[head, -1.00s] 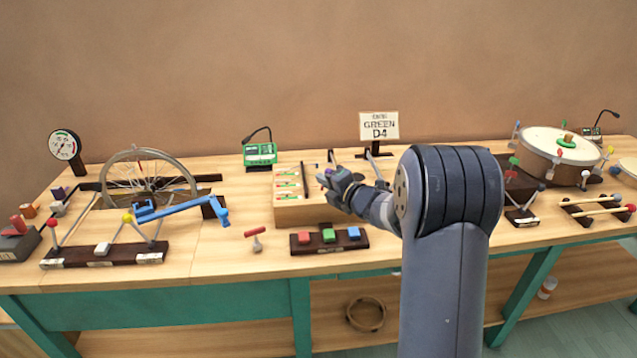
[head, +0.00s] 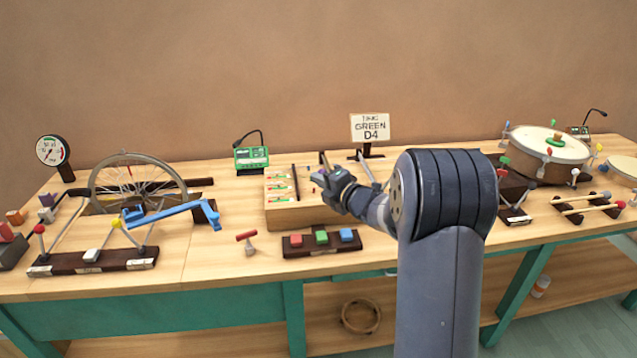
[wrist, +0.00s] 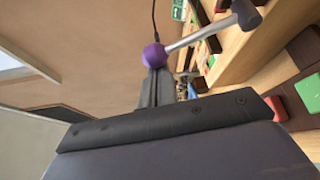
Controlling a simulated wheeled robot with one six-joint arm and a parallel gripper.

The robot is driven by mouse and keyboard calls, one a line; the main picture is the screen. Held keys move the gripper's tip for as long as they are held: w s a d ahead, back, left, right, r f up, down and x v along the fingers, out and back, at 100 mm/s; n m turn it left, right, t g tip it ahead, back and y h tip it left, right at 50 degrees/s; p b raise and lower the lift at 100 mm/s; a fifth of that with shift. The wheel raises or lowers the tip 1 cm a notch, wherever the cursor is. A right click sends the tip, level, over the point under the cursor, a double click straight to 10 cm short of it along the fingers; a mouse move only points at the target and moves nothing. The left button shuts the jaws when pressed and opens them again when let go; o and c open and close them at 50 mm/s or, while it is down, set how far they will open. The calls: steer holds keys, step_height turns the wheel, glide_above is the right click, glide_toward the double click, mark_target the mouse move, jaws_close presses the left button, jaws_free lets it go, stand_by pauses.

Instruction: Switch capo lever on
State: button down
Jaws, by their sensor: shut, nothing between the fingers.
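A lever with a purple ball knob (wrist: 154,56) and a grey metal rod (wrist: 190,40) shows in the wrist view; I take it to be the capo lever. The knob is just beyond my gripper's closed dark fingertips (wrist: 156,75), and I cannot tell whether they touch. In the head view my gripper (head: 320,181) is over the light wooden box (head: 290,218) and hides most of the lever. My gripper is shut and holds nothing.
In front of the box is a dark block with red, green and blue buttons (head: 321,238), beside a red T-handle (head: 247,241). A bicycle wheel (head: 132,180) with a blue arm stands left. A "GREEN D4" sign (head: 370,128) is behind. A drum (head: 545,150) is right.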

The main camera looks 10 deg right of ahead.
steer(key=d+m+t+b, duration=0.5)
steer(key=d+m+b, duration=0.3)
steer(key=m+b, duration=0.3)
steer(key=shift+s+d+r+t+b, duration=0.25)
steer(key=shift+r+t+b, duration=0.1)
steer(key=shift+b, duration=0.3)
steer(key=shift+m, duration=0.3)
steer(key=shift+w+r, duration=0.1)
steer(key=s, duration=0.9)
steer(key=shift+s+d+f, duration=0.25)
steer(key=shift+f, duration=0.2)
steer(key=shift+w, duration=0.1)
